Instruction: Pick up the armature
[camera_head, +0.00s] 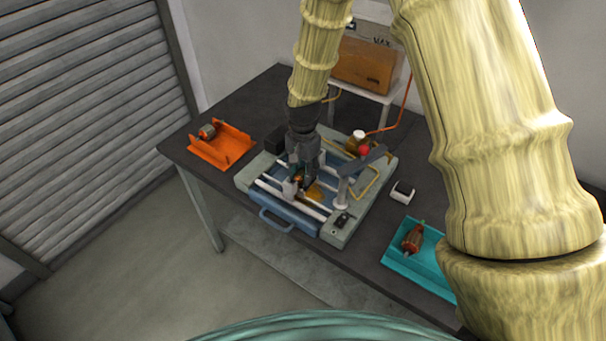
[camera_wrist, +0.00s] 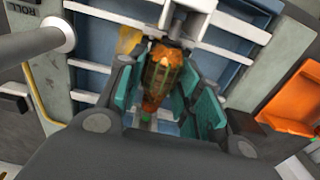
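An armature with an orange-brown winding (camera_wrist: 160,75) is mounted in the winding machine (camera_head: 258,172), under my gripper. In the wrist view it lies between the two fingers of my gripper (camera_wrist: 165,95), with the teal inner pads on either side of it. The fingers are spread and I see no clear grip on it. In the head view my gripper (camera_head: 302,178) points down over the machine and hides most of this armature. Another armature (camera_head: 413,238) lies in the teal tray (camera_head: 428,267) at right. A third armature (camera_head: 208,132) sits at the orange tray (camera_head: 224,153) at left.
The machine has pale rails, a blue front handle (camera_head: 275,222) and an upright post (camera_head: 342,190) close to my gripper's right. A small white-topped box (camera_head: 402,191) lies right of it. An orange-brown case (camera_head: 364,66) stands on a white stand behind. Dark table (camera_head: 255,100) is bare at back left.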

